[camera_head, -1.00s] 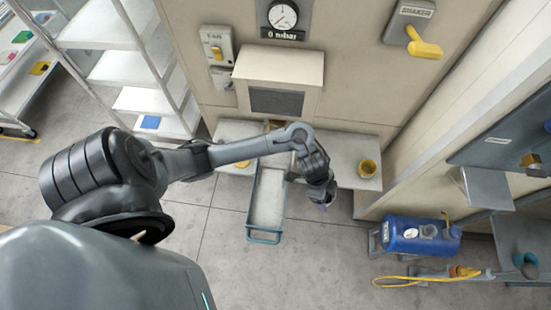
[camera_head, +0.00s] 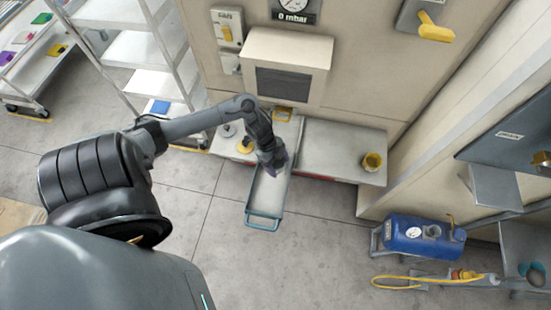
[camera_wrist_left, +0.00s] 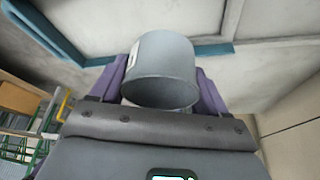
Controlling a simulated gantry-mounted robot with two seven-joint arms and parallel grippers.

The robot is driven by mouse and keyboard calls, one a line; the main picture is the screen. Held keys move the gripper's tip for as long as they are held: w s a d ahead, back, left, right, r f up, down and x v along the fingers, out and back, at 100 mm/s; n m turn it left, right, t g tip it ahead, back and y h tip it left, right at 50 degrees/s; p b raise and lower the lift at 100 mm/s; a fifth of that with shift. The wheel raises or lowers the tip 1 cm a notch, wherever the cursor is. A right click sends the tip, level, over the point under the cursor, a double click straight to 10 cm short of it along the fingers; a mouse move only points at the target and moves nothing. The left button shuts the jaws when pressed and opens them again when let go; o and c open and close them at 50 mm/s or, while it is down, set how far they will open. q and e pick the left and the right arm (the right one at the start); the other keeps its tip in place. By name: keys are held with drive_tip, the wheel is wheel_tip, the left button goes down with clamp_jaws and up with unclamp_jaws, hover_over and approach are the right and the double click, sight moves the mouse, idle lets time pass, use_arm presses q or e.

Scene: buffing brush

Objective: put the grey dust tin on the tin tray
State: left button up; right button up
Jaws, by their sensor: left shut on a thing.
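The grey dust tin (camera_wrist_left: 163,75) shows large in the left wrist view, between the purple fingers of my left gripper (camera_wrist_left: 160,88). The gripper is shut on it, and the tin's round rim faces the wrist camera. In the head view my left gripper (camera_head: 277,163) is above the far part of a long pale tray with a teal rim and handle (camera_head: 266,206). The tin cannot be made out there behind the gripper. I cannot tell the gripper's height above the tray. My right gripper is in neither view.
A boxy housing (camera_head: 287,65) overhangs behind.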

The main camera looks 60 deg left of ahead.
sight(276, 163)
use_arm(q)
drive_tip(key=a+f, duration=0.2)
drive_tip(key=a, duration=0.1)
drive_tip(key=shift+w+b, duration=0.3)
drive_tip(key=shift+w, duration=0.05)
drive_tip(key=shift+d+f+b, duration=0.1)
drive_tip(key=shift+f+b, duration=0.45)
drive_tip(key=shift+f, duration=1.4)
drive_tip(key=shift+f, duration=0.2)
drive_tip(key=o, duration=0.8)
drive_tip(key=shift+o, duration=0.2)
drive_tip(key=shift+r, duration=0.15)
